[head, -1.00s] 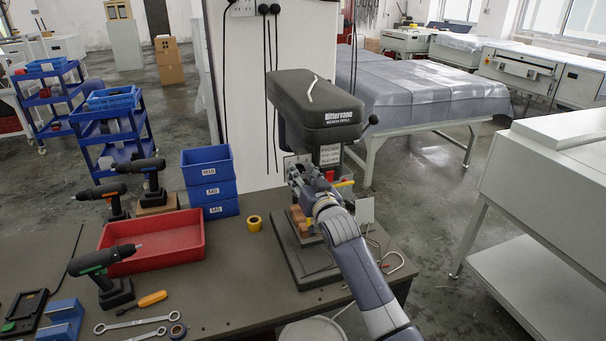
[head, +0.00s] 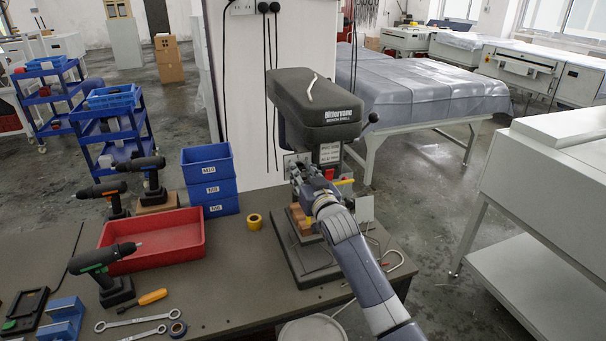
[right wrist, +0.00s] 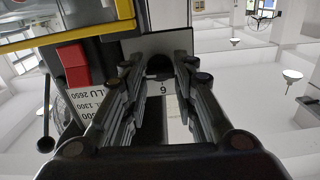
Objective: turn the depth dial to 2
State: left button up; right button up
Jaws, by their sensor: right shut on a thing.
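The bench drill (head: 316,108) stands on the workbench with its dark head facing me. My right gripper (head: 299,168) is at the front left of the drill, below its head, and hides most of the dial there. In the right wrist view my right gripper (right wrist: 160,75) has its two fingers on either side of the dark depth dial (right wrist: 160,66), shut on it. A pale scale with a "6" (right wrist: 163,87) shows between the fingers. Other dial marks are hidden, so I cannot tell the full setting. My left gripper is not in view.
Wrenches lie near the front. A red block (right wrist: 73,65) and a yellow bar are close to my right gripper.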

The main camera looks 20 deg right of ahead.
jog(key=n, duration=0.9)
jog(key=shift+n, duration=0.3)
jog(key=n+p, duration=0.1)
jog(key=n, duration=0.3)
jog(key=shift+n, duration=0.3)
jog(key=n+p, duration=0.1)
jog(key=n, duration=0.3)
jog(key=shift+n, duration=0.3)
jog(key=n+p, duration=0.1)
jog(key=n, duration=0.4)
jog(key=n+p, duration=0.2)
jog(key=n, duration=0.3)
jog(key=shift+r+n, duration=0.1)
jog(key=shift+n, duration=0.3)
jog(key=n+p, duration=0.1)
jog(key=n, duration=0.3)
jog(key=shift+n+p, duration=0.3)
jog(key=shift+p, duration=0.1)
jog(key=shift+n, duration=2.2)
